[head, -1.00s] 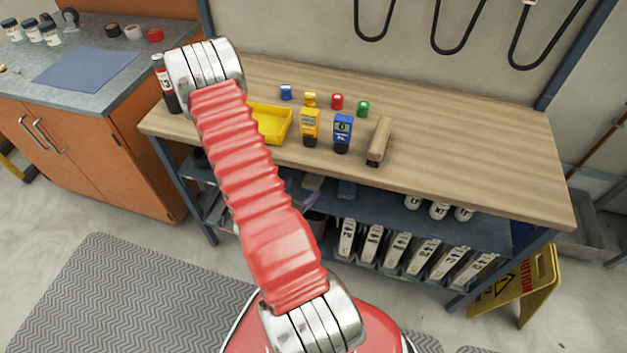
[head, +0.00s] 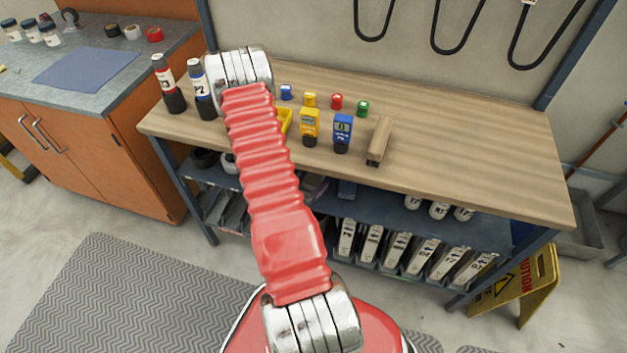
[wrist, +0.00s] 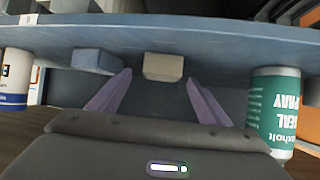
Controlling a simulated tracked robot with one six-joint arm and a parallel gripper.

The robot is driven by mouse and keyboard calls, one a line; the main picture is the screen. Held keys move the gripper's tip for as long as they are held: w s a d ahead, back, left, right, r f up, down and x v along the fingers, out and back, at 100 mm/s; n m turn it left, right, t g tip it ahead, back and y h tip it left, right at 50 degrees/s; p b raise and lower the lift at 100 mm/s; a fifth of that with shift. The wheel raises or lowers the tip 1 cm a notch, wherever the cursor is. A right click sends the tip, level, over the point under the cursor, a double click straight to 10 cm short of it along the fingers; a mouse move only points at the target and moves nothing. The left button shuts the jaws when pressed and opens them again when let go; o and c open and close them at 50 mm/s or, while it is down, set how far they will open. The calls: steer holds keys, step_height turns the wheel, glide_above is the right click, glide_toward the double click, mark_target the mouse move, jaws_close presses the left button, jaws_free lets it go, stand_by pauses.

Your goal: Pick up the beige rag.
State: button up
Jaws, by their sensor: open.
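The beige rag (wrist: 163,66) is a small folded block on the blue-grey shelf (wrist: 230,38) in the wrist view, which looks upside down. My gripper (wrist: 159,78) is open, its two purple fingers apart, and the rag shows in line with the gap between their tips. Whether the tips reach beside it I cannot tell. In the head view, part of my gripper (head: 315,187) shows at the shelf under the workbench, beside my red arm. I cannot make out the beige rag there.
A blue-grey block (wrist: 97,61) lies close to one finger. A green spray can (wrist: 274,110) and a white container (wrist: 14,80) stand to the sides. The wooden benchtop (head: 470,140) overhangs the shelf.

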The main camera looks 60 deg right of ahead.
mark_target(313, 178)
steer(key=shift+x, duration=2.3)
steer(key=shift+w, duration=0.15)
steer(key=shift+c, duration=0.4)
steer(key=c, duration=1.1)
steer(key=shift+r, duration=0.1)
steer(key=shift+r, duration=1.4)
steer(key=a, duration=1.8)
steer(key=shift+w+r, duration=0.3)
steer(key=shift+w, duration=0.05)
